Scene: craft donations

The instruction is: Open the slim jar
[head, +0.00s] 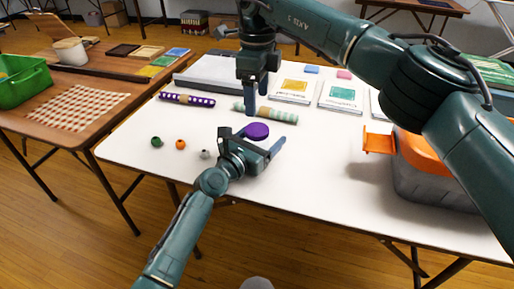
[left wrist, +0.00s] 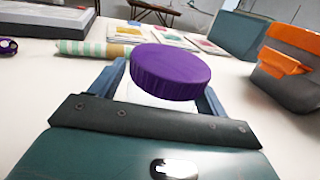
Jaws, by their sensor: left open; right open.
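The slim jar's round purple lid (head: 257,131) shows on the white table just beyond my left gripper. In the left wrist view the ridged purple lid (left wrist: 170,72) sits on a pale jar body (left wrist: 150,98), mostly hidden below it. The jar looks upright with its lid on. My left gripper (head: 254,143) is open, low over the table, with its fingers on either side of the jar; I cannot tell whether they touch it. My right gripper (head: 256,101) points down behind the jar, by the striped roll, open and empty.
A striped roll (head: 280,116) and a purple dotted roll (head: 187,99) lie behind. Green (head: 156,142), orange (head: 180,144) and grey (head: 205,154) small balls lie left. A grey bin with an orange lid (head: 430,157) stands right. The front of the white table (head: 310,185) is clear.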

